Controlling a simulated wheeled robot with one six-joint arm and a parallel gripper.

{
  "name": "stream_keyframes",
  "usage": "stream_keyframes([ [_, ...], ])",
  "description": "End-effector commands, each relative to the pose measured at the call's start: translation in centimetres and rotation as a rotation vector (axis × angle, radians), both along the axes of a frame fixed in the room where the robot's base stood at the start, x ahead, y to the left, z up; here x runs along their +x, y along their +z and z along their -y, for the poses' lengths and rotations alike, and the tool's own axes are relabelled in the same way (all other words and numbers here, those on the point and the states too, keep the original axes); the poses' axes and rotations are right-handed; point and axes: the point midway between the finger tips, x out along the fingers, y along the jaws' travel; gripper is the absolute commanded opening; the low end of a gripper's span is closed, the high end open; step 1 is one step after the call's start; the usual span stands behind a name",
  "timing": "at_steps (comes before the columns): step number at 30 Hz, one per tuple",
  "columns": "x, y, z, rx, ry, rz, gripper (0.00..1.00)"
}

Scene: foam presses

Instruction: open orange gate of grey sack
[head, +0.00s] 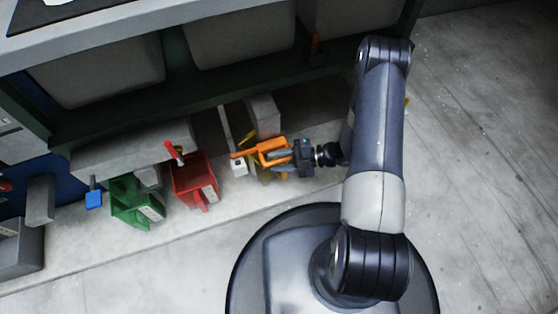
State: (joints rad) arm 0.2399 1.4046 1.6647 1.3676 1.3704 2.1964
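An orange piece (272,146) with a bar pointing left shows at the lower middle, in front of the low shelf. Large grey sack-like bodies hang under the grey top: one at the left (95,72), one in the middle (240,38) and one at the right (345,14).
A red box (195,180) with a red lever, a green box (138,202) and a blue block (93,198) stand to the left. Yellow parts (262,174) lie under my gripper. Open concrete floor (480,170) lies at the right.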

Motion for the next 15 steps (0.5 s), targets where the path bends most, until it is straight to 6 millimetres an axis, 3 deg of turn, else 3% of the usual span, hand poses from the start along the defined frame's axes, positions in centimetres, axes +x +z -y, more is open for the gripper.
stream_keyframes([
  [2,0.0,0.01,0.02,0.0,0.0,0.0,0.36],
  [15,-0.01,-0.01,0.04,0.0,0.0,0.0,0.0],
])
